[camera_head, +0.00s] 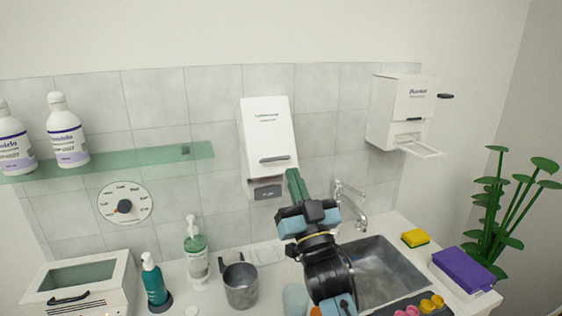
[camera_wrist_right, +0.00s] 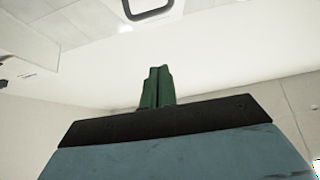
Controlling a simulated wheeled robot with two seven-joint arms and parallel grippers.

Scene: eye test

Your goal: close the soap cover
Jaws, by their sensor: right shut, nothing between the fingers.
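A white wall dispenser hangs in the middle of the head view. Its cover (camera_head: 266,128) has a dark bar handle (camera_head: 275,159) near its lower edge and seems to stand out from the body at the bottom. A grey lower part (camera_head: 267,192) shows beneath it. My right gripper (camera_head: 293,174) has its green fingers shut and empty, pointing up just below and right of the handle. In the right wrist view the shut fingers (camera_wrist_right: 158,75) point toward a dark handle (camera_wrist_right: 148,12) at the top, apart from it in the picture. My left gripper is out of view.
Another white dispenser (camera_head: 400,108) with an open tray hangs to the right. A glass shelf (camera_head: 150,157) with white bottles is at left. Below are a faucet (camera_head: 350,205), a sink (camera_head: 385,270), a pump bottle (camera_head: 196,255) and a metal cup (camera_head: 240,287).

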